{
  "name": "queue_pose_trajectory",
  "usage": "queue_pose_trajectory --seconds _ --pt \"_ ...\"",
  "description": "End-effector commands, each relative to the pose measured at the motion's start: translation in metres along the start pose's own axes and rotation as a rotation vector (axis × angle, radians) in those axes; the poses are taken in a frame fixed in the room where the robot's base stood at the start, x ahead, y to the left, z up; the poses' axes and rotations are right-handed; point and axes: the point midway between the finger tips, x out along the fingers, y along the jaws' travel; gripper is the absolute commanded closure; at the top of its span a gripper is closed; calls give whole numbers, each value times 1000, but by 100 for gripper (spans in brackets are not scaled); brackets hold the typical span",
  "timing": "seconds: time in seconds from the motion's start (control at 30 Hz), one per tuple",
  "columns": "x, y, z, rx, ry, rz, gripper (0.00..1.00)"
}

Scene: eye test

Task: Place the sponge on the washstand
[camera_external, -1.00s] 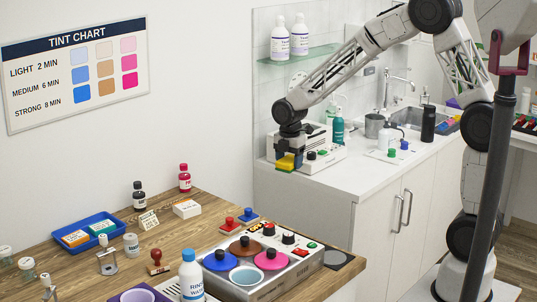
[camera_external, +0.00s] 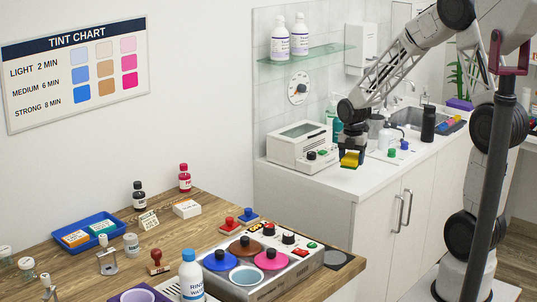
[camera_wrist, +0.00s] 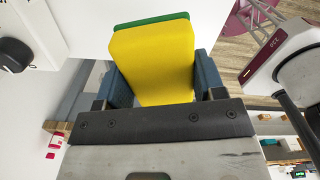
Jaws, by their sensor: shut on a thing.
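My gripper (camera_external: 351,147) is shut on the sponge, with a finger on each side of it. The sponge (camera_external: 349,160) is a yellow block with a green layer. It hangs below my gripper over the white top of the washstand (camera_external: 345,181); I cannot tell whether it touches the top. In the wrist view the sponge (camera_wrist: 152,65) shows its yellow face, with the green layer along its far edge, between the blue-grey fingers of my gripper (camera_wrist: 158,75).
A white appliance (camera_external: 300,148) stands left of my gripper. The front of the top is clear.

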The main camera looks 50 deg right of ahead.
Motion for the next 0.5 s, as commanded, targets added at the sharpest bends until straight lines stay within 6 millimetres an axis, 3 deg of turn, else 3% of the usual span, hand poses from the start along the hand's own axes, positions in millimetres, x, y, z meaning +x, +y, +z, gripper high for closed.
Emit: queue_pose_trajectory --seconds 0.5 --pt "13 -100 46 -79 0 0 59"
